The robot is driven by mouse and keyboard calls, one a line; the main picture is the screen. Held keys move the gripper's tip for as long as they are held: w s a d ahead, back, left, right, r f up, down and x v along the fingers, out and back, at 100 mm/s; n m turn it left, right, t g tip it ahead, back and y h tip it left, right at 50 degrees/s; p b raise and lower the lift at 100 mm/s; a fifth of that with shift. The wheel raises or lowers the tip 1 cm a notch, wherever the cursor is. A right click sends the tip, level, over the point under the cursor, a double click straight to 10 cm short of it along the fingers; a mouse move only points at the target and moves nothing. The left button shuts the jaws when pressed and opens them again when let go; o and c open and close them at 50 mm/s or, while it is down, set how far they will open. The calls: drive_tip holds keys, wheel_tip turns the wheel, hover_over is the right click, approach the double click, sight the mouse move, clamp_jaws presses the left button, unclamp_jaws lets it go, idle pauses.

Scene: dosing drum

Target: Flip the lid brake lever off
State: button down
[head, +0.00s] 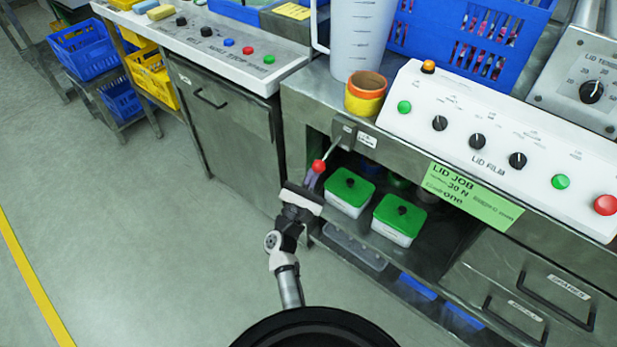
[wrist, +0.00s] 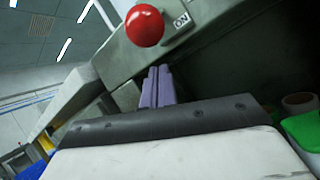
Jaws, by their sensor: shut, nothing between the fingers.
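The lid brake lever shows in the head view as a thin metal rod with a red ball knob (head: 318,166). It slants down and left from a grey bracket (head: 343,131) on the front edge of the bench. The fingertips (wrist: 160,70) appear apart from the knob in the wrist view. The rod is mostly hidden there.
Green-lidded tubs (head: 349,190) stand on the open shelf right of my gripper. Above is a white LID FILM control panel (head: 480,140) with knobs and buttons. An orange and yellow roll (head: 365,95) sits on the bench. The floor at left is clear.

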drive_tip(key=shift+s+r+p, duration=0.5)
drive_tip(key=shift+s+r, duration=0.4)
drive_tip(key=shift+s, duration=0.25)
drive_tip(key=shift+r, duration=0.1)
